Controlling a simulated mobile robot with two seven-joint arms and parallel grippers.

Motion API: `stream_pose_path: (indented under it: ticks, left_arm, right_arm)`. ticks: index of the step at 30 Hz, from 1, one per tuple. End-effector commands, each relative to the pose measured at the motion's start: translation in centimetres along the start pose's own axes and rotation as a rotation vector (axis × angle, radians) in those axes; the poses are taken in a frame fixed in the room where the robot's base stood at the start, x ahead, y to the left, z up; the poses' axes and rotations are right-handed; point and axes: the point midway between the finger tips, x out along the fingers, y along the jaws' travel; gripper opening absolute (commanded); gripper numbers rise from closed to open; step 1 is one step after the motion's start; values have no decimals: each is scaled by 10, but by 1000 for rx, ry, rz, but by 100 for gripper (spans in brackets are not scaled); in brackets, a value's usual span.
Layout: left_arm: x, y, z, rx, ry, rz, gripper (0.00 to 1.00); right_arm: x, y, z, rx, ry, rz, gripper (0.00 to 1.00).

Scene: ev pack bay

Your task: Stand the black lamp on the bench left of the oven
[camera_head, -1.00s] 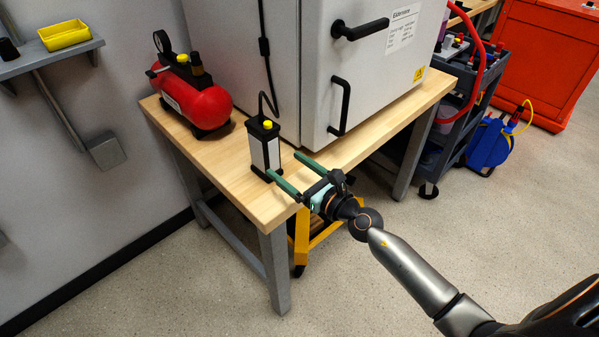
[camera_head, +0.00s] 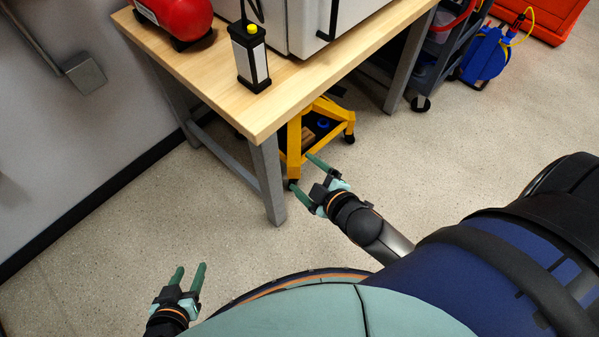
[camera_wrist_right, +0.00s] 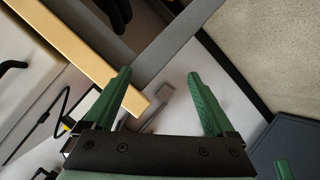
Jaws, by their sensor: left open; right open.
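The black lamp (camera_head: 239,66), with white side panels, a yellow button and a black hook on top, stands upright on the wooden bench (camera_head: 210,80), left of the oven (camera_head: 352,10). No gripper touches it. My right gripper (camera_head: 302,172) is open and empty, in front of the bench and clear of the lamp. In the right wrist view its two green fingers (camera_wrist_right: 158,76) are spread with nothing between them. My left gripper (camera_head: 190,268) is open and empty, low at the bottom left over the floor.
A red tank (camera_head: 178,16) stands on the bench left of the lamp. A yellow wheeled stand (camera_head: 293,140) is under the bench. A dark cart (camera_head: 432,68) and a blue reel (camera_head: 484,58) stand to the right. Floor before the bench is open.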

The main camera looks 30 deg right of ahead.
Motion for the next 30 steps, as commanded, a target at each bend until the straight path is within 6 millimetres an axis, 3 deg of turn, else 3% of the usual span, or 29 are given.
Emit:
stream_pose_path:
  ticks: [1,3,6,9,30]
  left_arm:
    - [0,0,0,-1,0,0,50]
    - [0,0,0,-1,1,0,50]
    - [0,0,0,-1,1,0,50]
    - [0,0,-1,-1,2,0,50]
    - [0,-1,-2,0,6,-2,50]
  right_arm:
    - [-9,-23,5,168,-36,-64,90]
    - [-20,-50,10,374,-87,-142,90]
    - [-34,-78,11,587,-142,-221,90]
    - [-41,-93,10,702,-175,-265,90]
    - [-43,-97,9,737,-184,-278,90]
